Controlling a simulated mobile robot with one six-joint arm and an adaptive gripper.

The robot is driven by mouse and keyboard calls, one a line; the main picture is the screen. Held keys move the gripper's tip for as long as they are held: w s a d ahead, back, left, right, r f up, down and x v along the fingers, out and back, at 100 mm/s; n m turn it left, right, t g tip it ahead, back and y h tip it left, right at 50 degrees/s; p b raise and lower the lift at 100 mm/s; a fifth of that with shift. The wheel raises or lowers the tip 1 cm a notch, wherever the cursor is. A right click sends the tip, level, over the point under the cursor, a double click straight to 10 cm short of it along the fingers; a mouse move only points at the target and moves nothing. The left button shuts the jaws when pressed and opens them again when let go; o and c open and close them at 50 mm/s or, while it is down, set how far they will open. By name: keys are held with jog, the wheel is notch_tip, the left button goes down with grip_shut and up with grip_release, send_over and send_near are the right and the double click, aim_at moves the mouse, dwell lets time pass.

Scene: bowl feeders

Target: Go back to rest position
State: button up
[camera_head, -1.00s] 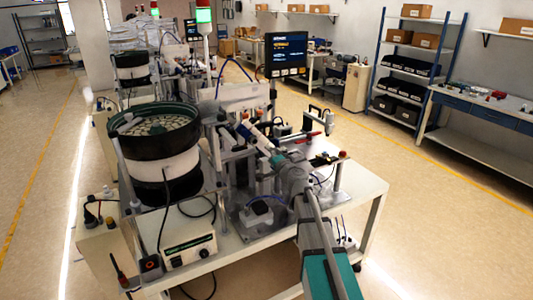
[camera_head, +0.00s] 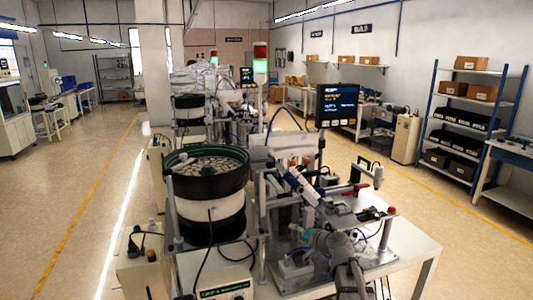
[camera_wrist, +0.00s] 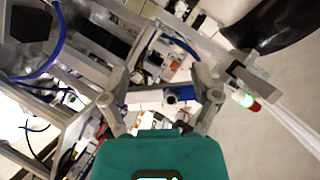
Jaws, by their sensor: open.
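My gripper (camera_wrist: 162,82) is in the wrist view, its two grey fingers spread apart with nothing held between them. Its teal body fills the bottom middle of that view. A blue and metal part of the machine (camera_wrist: 178,95) shows behind the gap between the fingers. In the head view my grey arm reaches up from the bottom edge over the near corner of the machine table (camera_head: 415,262). My fingers cannot be made out there among the machine parts.
A black-rimmed bowl feeder (camera_head: 207,172) stands left of my arm, with a control box (camera_head: 225,285) below it. A monitor (camera_head: 337,105) and a signal lamp (camera_head: 260,62) rise behind. Open floor (camera_head: 70,200) lies left. Shelves (camera_head: 465,115) stand far right.

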jog(key=s+d+f+n+g+h, duration=0.1)
jog(key=s+f+g, duration=0.3)
jog(key=s, duration=0.4)
jog(key=s+d+f+n+g+h, duration=0.2)
jog(key=s+d+f+g+h, duration=0.1)
jog(key=s, duration=0.5)
jog(key=s+d+f+n+g+h, duration=0.1)
jog(key=s+f+g+h, duration=0.3)
jog(key=s, duration=0.5)
jog(key=shift+d+f+n+g, duration=0.3)
jog(key=shift+d+f+n, duration=0.15)
jog(key=shift+f, duration=0.45)
